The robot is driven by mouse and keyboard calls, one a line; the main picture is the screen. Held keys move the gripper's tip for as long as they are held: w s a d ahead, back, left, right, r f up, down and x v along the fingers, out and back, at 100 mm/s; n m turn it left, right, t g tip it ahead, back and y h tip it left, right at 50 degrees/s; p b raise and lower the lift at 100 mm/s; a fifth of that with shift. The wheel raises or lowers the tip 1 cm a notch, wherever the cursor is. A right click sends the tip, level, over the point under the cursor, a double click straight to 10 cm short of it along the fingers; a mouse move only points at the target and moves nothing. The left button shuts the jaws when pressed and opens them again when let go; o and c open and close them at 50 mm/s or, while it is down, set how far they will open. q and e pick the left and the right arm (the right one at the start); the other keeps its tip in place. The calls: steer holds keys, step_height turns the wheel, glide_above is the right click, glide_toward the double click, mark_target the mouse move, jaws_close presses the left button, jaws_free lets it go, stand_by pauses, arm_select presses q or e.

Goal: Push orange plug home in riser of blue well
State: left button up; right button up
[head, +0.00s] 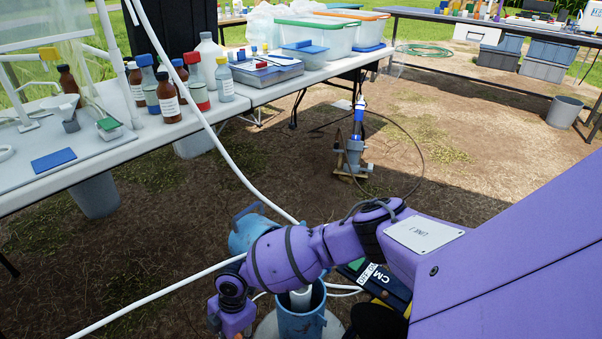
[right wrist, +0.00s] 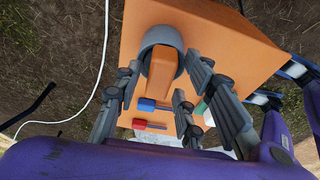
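The blue well (head: 301,318) stands at the bottom centre of the head view, with a pale riser (head: 299,298) showing inside its blue casing. A hinged blue lid (head: 250,230) shows behind my arm. My right arm crosses in front of the well, and its fingers are out of the head view. In the right wrist view my right gripper (right wrist: 164,72) is open, its fingers apart on both sides of an upright orange piece, apparently the orange plug (right wrist: 165,72). This piece sits at a grey round collar (right wrist: 163,35). Contact with the fingers is unclear. My left gripper is not in view.
An orange flat-topped box (right wrist: 215,35) lies under the plug, with small blue (right wrist: 147,104) and red (right wrist: 139,124) items on it. White hoses run past the well. A white table (head: 130,150) with bottles stands at left. Another well-like fixture (head: 354,155) stands beyond on open ground.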

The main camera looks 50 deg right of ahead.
steer(key=c, duration=0.7)
steer(key=shift+a+r+p+v, duration=0.1)
steer(key=shift+a+p+v, duration=0.2)
steer(key=shift+p+v, duration=0.7)
steer(key=shift+a+r+p+v, duration=0.1)
steer(key=shift+a+p+v, duration=0.3)
steer(key=shift+v, duration=0.9)
steer(key=shift+a+p+v, duration=0.15)
steer(key=shift+p+v, duration=0.8)
steer(key=shift+v, duration=0.2)
jaws_close()
